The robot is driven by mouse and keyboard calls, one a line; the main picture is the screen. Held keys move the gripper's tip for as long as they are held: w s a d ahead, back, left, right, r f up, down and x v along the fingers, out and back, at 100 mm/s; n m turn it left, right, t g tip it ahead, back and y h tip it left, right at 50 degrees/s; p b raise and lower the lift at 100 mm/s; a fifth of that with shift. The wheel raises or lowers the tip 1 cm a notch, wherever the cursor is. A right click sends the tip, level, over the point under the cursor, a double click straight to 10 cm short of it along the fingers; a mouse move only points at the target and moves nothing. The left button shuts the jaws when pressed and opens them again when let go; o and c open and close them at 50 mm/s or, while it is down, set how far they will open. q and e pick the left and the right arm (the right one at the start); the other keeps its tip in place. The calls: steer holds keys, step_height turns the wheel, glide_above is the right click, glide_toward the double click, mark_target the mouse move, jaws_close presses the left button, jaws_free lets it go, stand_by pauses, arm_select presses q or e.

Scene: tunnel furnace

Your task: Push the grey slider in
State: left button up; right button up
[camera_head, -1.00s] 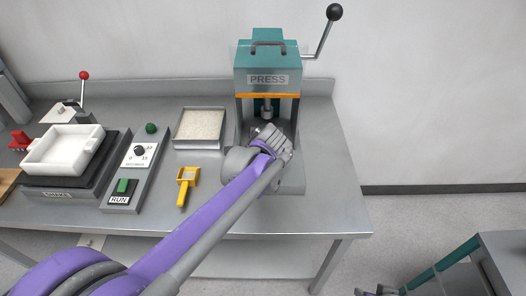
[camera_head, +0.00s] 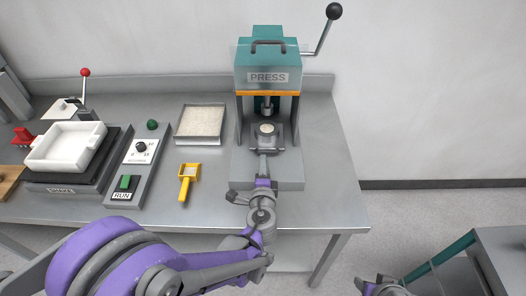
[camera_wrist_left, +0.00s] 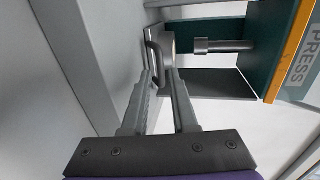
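The grey slider (camera_head: 277,142) lies at the foot of the press (camera_head: 267,65), between its posts, with a pale round piece (camera_head: 267,129) on it. Its dark curved handle (camera_wrist_left: 152,58) shows in the left wrist view. My left gripper (camera_head: 263,160) is in front of the slider, pointing at it. In the left wrist view my left gripper (camera_wrist_left: 161,76) has its fingers a little apart, with the tips at the handle. I cannot tell whether they touch it. What seems to be my right gripper (camera_head: 376,284) is at the bottom right, far from the press.
The press lever (camera_head: 325,35) rises at the right. Left of the press are a tray of pale grains (camera_head: 200,141), a yellow-handled tool (camera_head: 187,182), a control panel (camera_head: 135,165) and a white tray (camera_head: 65,148). The table right of the press is clear.

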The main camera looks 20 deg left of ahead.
mark_target(263, 151)
arm_select(q)
steer(key=x, duration=0.7)
steer(key=shift+w+a, duration=0.1)
steer(key=shift+w, duration=0.05)
jaws_close()
stand_by(1.2)
